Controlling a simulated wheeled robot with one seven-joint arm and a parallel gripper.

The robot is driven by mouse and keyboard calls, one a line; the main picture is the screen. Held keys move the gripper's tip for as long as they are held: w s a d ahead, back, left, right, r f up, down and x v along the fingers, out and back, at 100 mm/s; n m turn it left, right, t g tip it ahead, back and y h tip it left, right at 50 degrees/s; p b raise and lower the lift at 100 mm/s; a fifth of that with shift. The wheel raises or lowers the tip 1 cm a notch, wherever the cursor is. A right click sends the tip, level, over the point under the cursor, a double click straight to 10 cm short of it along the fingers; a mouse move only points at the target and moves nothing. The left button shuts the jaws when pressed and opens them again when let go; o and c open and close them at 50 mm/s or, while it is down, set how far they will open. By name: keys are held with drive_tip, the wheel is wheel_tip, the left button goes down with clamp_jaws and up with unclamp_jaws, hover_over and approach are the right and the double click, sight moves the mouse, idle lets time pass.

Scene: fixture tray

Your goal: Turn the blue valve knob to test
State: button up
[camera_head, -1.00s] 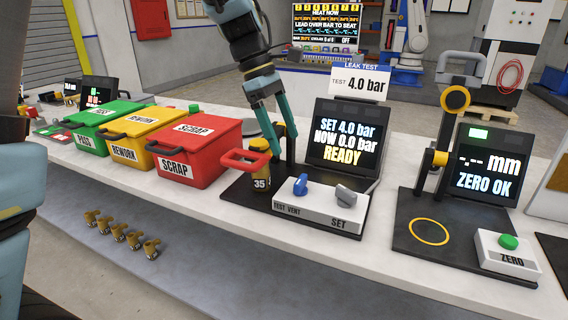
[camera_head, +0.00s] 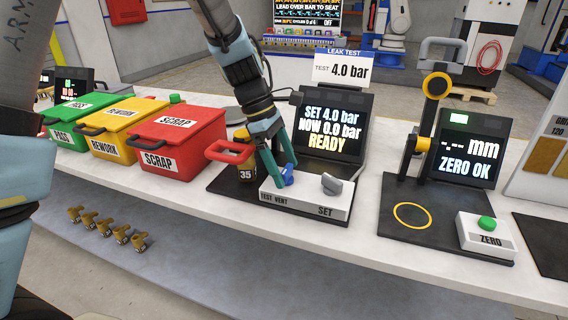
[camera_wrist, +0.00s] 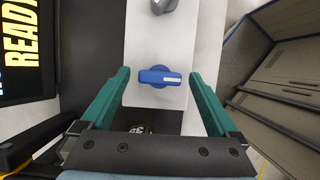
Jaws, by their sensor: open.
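The blue valve knob (camera_head: 288,176) sits on the white control box (camera_head: 306,200) of the leak tester, behind the printed words TEST and VENT. My gripper (camera_head: 283,179) is over it from above, with its teal fingers apart. In the wrist view the blue knob (camera_wrist: 160,76) lies between the two fingertips (camera_wrist: 159,72), with a visible gap on each side. Its bar lies crosswise between the fingers, and a pale mark shows on its right half. The tester screen (camera_head: 334,131) reads SET 4.0 bar, NOW 0.0 bar, READY.
A grey SET knob (camera_head: 332,184) stands right of the blue one. A red-handled clamp (camera_head: 228,151) and a brass part marked 35 (camera_head: 246,172) are close on the left. Red SCRAP bin (camera_head: 178,140) stands further left; a gauge stand (camera_head: 432,110) is at right.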

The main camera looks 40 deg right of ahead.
drive_tip(key=c, duration=1.4)
drive_tip(key=shift+r+m+p, duration=0.15)
drive_tip(key=shift+m+p, duration=0.2)
drive_tip(key=shift+m, duration=0.05)
drive_tip(key=m+y+p, duration=0.1)
drive_tip(key=m, duration=0.1)
drive_tip(key=m+p, duration=0.1)
drive_tip(key=shift+d+m+g+y, duration=0.2)
drive_tip(key=shift+m+g+y, duration=0.2)
drive_tip(key=m+y+p, duration=0.1)
drive_tip(key=m, duration=0.1)
drive_tip(key=m+y+p, duration=0.1)
drive_tip(key=m, duration=0.2)
drive_tip(key=shift+d, duration=0.1)
drive_tip(key=shift+m, duration=0.3)
drive_tip(key=o, duration=1.4)
